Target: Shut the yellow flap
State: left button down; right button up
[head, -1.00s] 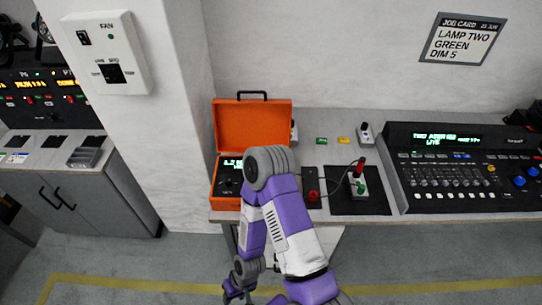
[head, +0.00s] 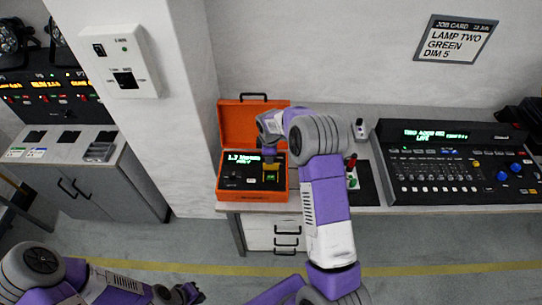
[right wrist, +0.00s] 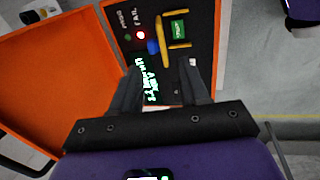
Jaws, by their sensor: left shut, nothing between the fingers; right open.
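The yellow flap (right wrist: 176,45) is a yellow frame beside a green chip (right wrist: 180,30) on the black panel of an orange case (head: 224,183). It appears raised, but its exact angle is unclear. A blue part (right wrist: 153,47) sits at its side. In the head view the flap (head: 271,178) shows small, just below my right gripper (head: 268,156). In the right wrist view my right gripper (right wrist: 164,84) is open, its fingers spread over the panel short of the flap, with nothing between them. My left gripper (head: 188,293) is shut and empty at the lower left, far from the case.
The orange lid (head: 236,122) stands open behind the panel. A lit green display (head: 241,158) is on the panel. A lighting console (head: 455,165) stands to the right, with a black mat (head: 368,190) between. A white pillar (head: 170,120) rises left of the case.

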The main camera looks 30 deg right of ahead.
jog(key=shift+w+d+r, duration=0.15)
jog(key=shift+d+r, duration=0.05)
jog(key=shift+d, duration=0.1)
jog(key=shift+w+d+f+p, duration=0.1)
jog(key=shift+w+d+f, duration=0.1)
jog(key=shift+f, duration=0.95)
jog(key=shift+w+d+f+p, duration=0.1)
jog(key=shift+w+f, duration=0.15)
jog(key=shift+f, duration=0.95)
jog(key=shift+w+d+f+p, duration=0.1)
jog(key=shift+w+f, duration=0.1)
jog(key=shift+f, duration=0.95)
grip_shut()
